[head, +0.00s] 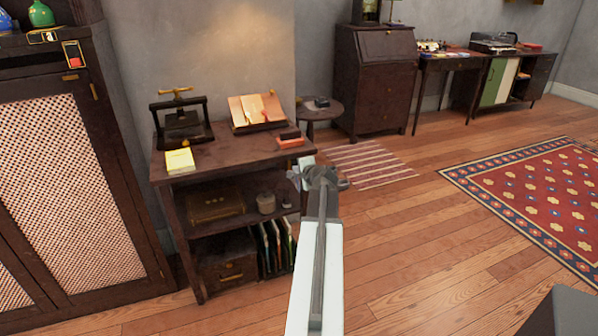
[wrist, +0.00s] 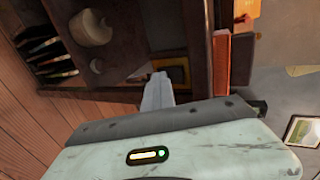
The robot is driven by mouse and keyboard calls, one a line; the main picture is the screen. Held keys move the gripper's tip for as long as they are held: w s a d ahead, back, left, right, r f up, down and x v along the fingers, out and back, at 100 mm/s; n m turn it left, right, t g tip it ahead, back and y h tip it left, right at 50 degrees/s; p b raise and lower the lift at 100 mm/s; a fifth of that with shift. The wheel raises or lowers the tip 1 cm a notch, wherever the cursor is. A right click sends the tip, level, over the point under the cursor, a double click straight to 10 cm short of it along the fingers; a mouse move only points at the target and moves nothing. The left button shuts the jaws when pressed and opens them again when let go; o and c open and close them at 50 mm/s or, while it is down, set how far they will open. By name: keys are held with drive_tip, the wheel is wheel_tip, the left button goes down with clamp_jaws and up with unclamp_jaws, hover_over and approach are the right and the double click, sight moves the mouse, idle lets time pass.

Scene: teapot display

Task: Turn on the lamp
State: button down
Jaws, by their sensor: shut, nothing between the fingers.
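No lamp can be made out for certain in either view. A warm glow lies on the wall (head: 215,50) above the dark shelf table. A small panel with a red button (head: 74,56) and a small switch-like plate (head: 43,37) sit on the cabinet at the upper left; I cannot tell what they work. My gripper (head: 312,175) is at the right end of the shelf table, apart from those panels. In the wrist view my gripper (wrist: 158,86) is shut and empty, pointing toward the table's shelves.
The shelf table (head: 225,155) holds a press (head: 180,125), an open book (head: 257,110), a yellow block (head: 179,161) and a red block (head: 290,142). A round side table (head: 322,113) stands behind. The wooden floor (head: 420,240) at right is open, with two rugs.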

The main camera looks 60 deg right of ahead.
drive_tip(key=shift+r, duration=0.1)
drive_tip(key=shift+d+r+p, duration=0.1)
drive_tip(key=shift+r+p, duration=0.7)
drive_tip(key=shift+p, duration=0.1)
drive_tip(key=shift+f, duration=0.1)
